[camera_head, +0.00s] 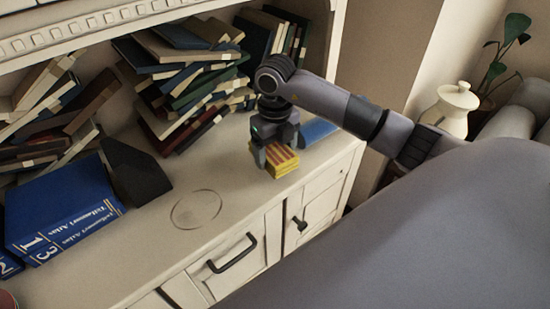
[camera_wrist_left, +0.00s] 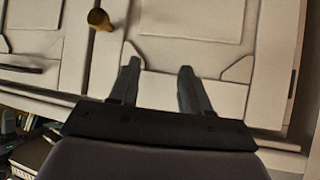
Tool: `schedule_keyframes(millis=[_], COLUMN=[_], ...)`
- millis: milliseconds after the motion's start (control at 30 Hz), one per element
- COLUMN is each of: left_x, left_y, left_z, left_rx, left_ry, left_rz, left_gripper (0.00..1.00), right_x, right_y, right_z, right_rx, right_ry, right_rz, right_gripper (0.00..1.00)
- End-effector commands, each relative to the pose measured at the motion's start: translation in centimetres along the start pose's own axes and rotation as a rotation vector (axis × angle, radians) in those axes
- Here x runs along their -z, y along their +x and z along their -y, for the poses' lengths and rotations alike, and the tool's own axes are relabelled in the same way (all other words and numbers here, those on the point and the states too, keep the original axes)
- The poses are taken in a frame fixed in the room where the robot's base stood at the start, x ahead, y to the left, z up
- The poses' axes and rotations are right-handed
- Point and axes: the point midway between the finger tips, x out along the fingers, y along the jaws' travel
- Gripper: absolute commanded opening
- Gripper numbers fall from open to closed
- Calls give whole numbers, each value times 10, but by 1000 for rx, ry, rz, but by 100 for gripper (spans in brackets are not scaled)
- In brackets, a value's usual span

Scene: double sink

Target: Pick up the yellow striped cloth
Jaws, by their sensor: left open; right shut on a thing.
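The yellow striped cloth (camera_head: 283,162) is a small folded stack with yellow and red stripes. It is on the white cabinet top, near its front edge in the head view. My right gripper (camera_head: 277,158) points down over it and is shut on it, with a finger on either side. I cannot tell whether the cloth still touches the surface. My left gripper (camera_wrist_left: 156,78) shows only in the left wrist view. It is open and empty, in front of pale cabinet doors.
Leaning piles of books (camera_head: 195,85) fill the back of the cabinet top (camera_head: 172,240). Large blue atlases (camera_head: 65,210) and a black bookend (camera_head: 135,172) stand at left. A blue item (camera_head: 318,130) lies right of the gripper. The front middle surface is clear. A white jar (camera_head: 452,108) is at right.

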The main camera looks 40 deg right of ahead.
Motion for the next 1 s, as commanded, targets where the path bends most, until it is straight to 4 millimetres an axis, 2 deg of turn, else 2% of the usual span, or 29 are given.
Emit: schedule_keyframes(millis=[267,300,400,700,1000], left_x=[-2,2,7,15,16], left_y=[2,-2,-5,-10,-11], left_z=[0,0,0,0,0], left_rx=[0,0,0,0,0], left_ry=[0,0,0,1,1], left_rz=[0,1,1,-1,-2], left_gripper=[47,47,47,47,47], right_x=[-2,-2,-1,-1,0], right_y=[-87,-100,-121,-159,-167], right_z=[0,1,1,0,0], right_rx=[1,3,3,1,0], right_ry=[-1,0,1,1,1], right_rz=[11,8,7,2,1], right_gripper=[47,47,47,47,47])
